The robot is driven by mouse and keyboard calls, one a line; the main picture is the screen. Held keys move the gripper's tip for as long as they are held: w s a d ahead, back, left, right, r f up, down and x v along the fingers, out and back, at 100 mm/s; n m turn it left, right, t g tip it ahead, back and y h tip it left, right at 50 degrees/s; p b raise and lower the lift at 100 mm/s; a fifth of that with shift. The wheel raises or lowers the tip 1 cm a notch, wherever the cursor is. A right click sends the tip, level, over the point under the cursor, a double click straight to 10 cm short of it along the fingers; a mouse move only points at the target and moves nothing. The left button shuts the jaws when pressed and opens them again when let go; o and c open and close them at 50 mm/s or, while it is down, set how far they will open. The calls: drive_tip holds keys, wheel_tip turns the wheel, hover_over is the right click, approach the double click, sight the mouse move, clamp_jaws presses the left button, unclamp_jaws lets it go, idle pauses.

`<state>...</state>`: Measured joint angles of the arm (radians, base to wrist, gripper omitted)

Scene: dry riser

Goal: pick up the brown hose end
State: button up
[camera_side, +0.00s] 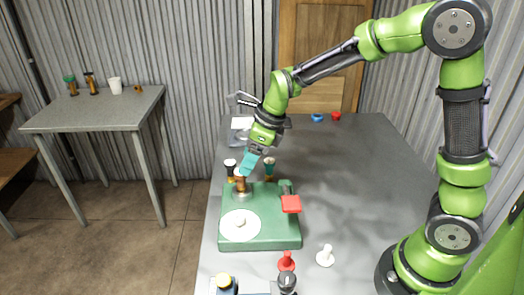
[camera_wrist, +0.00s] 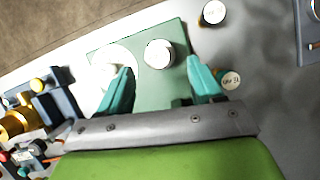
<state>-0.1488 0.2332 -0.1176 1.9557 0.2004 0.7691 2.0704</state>
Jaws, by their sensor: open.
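The brown hose end (camera_side: 241,185) stands upright on the green base (camera_side: 260,240), with a pale round top that shows in the wrist view (camera_wrist: 159,54). My gripper (camera_side: 247,170) has its teal fingers just above and around that top in the side view. In the wrist view, the fingers of my gripper (camera_wrist: 160,67) are spread apart, with the pale top between and slightly beyond their tips. I cannot tell whether either finger touches it. The fingers partly hide the top in the side view.
A black-and-white-topped piece (camera_side: 230,167) and a teal piece (camera_side: 269,167) stand close behind the base. A red handle (camera_side: 291,204) sits on its right. Red (camera_side: 287,262) and white (camera_side: 325,256) pieces stand in front. The table's right middle is clear.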

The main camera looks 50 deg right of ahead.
sight(240, 176)
drive_tip(key=shift+x, duration=3.5)
drive_tip(key=shift+s+a, duration=0.15)
clamp_jaws()
